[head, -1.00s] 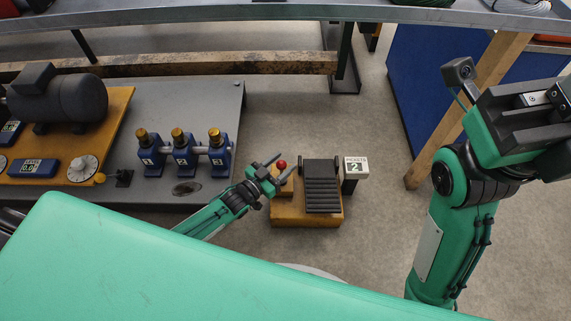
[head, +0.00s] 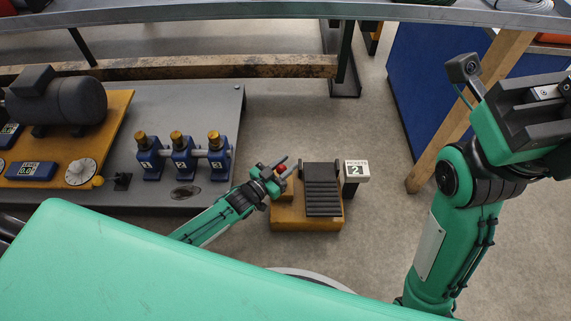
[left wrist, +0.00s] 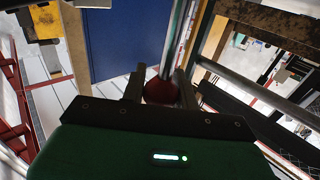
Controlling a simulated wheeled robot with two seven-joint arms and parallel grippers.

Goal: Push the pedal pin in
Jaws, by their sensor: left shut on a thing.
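The pedal unit is a black ribbed treadle (head: 322,190) on an orange base (head: 306,220), on the floor at the middle of the head view. The pin's red round knob (head: 281,168) is at the left of the treadle. My left gripper (head: 284,168) is shut on this red knob, reaching in from the left. In the left wrist view the red knob (left wrist: 161,91) sits between the two fingers, with a grey rod beyond it. The fingers hide part of the pin in the head view. My right gripper (head: 535,110) is raised at the right edge; its fingertips are not clear.
A counter box marked 2 (head: 356,170) stands right of the treadle. A grey bench plate (head: 210,115) with blue numbered posts (head: 183,160) and a motor (head: 60,100) lies to the left. A wooden leg (head: 460,120) and blue cabinet (head: 420,80) stand at the right.

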